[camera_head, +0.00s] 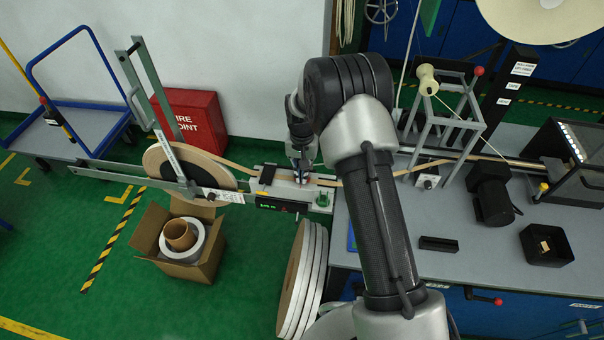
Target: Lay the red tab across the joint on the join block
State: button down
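The join block (285,190) is a pale metal block left of the table's left edge, beside the tape reel. Tan tape (238,167) runs from the reel (182,172) to the block, and more tape (428,164) leads off to the right behind my arm. My gripper (300,178) points down at the right part of the block, very close to its top. Its fingertips are small and dark here, so I cannot tell whether they are open or shut. I cannot make out the red tab; the gripper covers part of the block, and the joint is not clear.
A grey frame (440,115) with a spool stands on the table (400,268). A black motor-like unit (490,195) and an open black bin (546,245) are to the right. A cardboard box (145,235) and leaning discs (302,275) are on the floor.

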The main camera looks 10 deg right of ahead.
jog(key=shift+f, duration=0.25)
jog(key=shift+f, duration=0.15)
jog(key=c, duration=1.8)
grip_release()
